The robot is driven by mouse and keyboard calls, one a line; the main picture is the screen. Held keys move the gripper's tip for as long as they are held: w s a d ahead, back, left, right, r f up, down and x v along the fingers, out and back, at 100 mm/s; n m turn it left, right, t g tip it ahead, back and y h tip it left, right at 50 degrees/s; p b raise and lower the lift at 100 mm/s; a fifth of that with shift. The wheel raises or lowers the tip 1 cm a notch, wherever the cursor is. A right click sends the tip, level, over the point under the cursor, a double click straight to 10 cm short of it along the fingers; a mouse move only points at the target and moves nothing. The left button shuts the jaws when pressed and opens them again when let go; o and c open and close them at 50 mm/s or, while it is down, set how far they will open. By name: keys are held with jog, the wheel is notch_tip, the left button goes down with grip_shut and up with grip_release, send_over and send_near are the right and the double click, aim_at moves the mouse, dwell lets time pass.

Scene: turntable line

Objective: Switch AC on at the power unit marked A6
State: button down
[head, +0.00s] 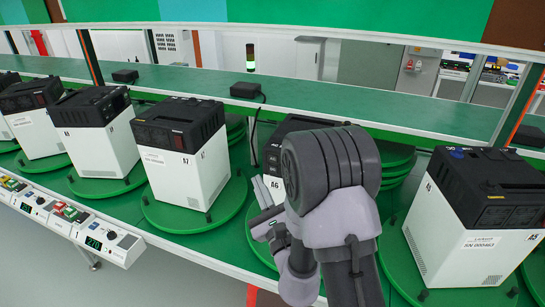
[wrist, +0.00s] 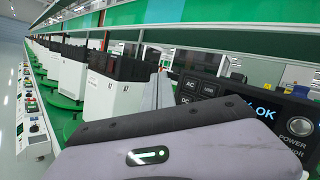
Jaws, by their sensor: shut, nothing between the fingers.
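The power unit marked A6 (head: 273,160) stands on a green turntable, mostly hidden behind my arm in the head view. In the wrist view its dark front panel (wrist: 228,101) fills the right side. An AC button (wrist: 190,86) sits at the panel's upper left, beside a USB button and above a DC button. The lit blue display (wrist: 263,110) ends in "OK", and a round POWER button (wrist: 300,127) is at the right. My gripper (head: 262,190) is shut and empty, close in front of the unit. In the wrist view its fingertips (wrist: 158,92) are left of the AC button; contact cannot be told.
Unit A7 (head: 185,155) stands to the left on its own turntable, with further units beyond. Unit A5 (head: 470,225) stands at the right. A green shelf (head: 340,107) with small black adapters runs behind. Control boxes (head: 100,236) line the front left edge.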

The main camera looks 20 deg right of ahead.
jog(key=p, duration=0.3)
send_near(266, 153)
jog(key=w+a+r, duration=0.2)
jog(key=w, duration=0.1)
jog(key=shift+w+d+f, duration=0.3)
jog(key=shift+w+f, duration=0.05)
jog(key=shift+w, duration=0.1)
dwell(1.3)
jog(key=shift+w+d, duration=0.25)
jog(key=shift+w+d+p, duration=0.15)
jog(key=shift+w+p, duration=0.1)
jog(key=shift+p, duration=0.1)
dwell(0.6)
jog(key=shift+s, duration=0.1)
jog(key=shift+s+a+b, duration=0.4)
jog(key=shift+s+b, duration=0.1)
